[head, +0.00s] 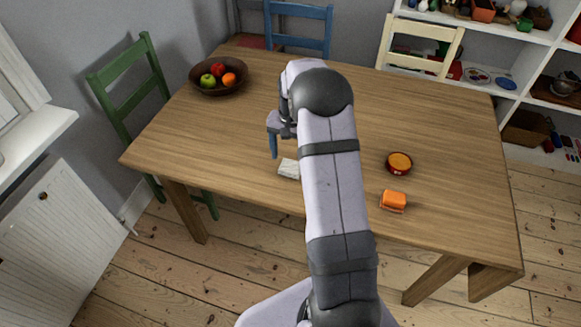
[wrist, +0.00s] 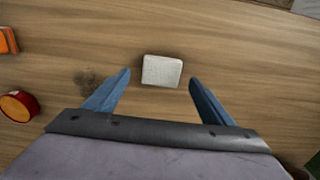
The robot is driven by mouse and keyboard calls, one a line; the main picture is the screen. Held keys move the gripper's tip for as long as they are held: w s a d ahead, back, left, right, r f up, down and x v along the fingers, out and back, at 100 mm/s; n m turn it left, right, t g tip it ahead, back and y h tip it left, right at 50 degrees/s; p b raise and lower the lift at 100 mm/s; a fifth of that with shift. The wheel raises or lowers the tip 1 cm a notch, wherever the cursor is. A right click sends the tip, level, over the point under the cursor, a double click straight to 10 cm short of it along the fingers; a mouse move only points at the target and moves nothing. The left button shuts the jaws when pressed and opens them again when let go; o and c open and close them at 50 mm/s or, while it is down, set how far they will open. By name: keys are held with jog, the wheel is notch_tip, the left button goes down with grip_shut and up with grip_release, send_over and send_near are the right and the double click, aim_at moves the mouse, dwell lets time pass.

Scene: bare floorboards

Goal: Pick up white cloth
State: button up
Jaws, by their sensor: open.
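The white cloth (head: 289,168) is a small folded, roughly square piece lying flat on the wooden table. In the head view its right side is partly hidden by my arm. In the wrist view the whole cloth (wrist: 161,71) shows, a little beyond the line between my fingertips. My gripper (wrist: 160,75) is open, with its two blue fingers apart on the left and right of the cloth and nothing between them. In the head view one blue finger of my gripper (head: 273,147) shows above the table, just behind the cloth; the other is hidden.
On the table (head: 450,130), a red round container with orange contents (head: 399,162) and an orange block-like item (head: 393,201) lie right of my arm. A fruit bowl (head: 220,88) stands at the back left. Chairs stand around the table. The tabletop around the cloth is clear.

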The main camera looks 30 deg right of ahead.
aim_at(291, 165)
jog(key=shift+a+f+p, duration=0.2)
jog(key=shift+f+p, duration=0.15)
jog(key=shift+f, duration=1.5)
jog(key=c, duration=1.2)
jog(key=shift+o, duration=0.2)
jog(key=shift+r, duration=0.1)
notch_tip(291, 165, up, 10)
jog(key=b, duration=0.1)
jog(key=shift+b, duration=0.4)
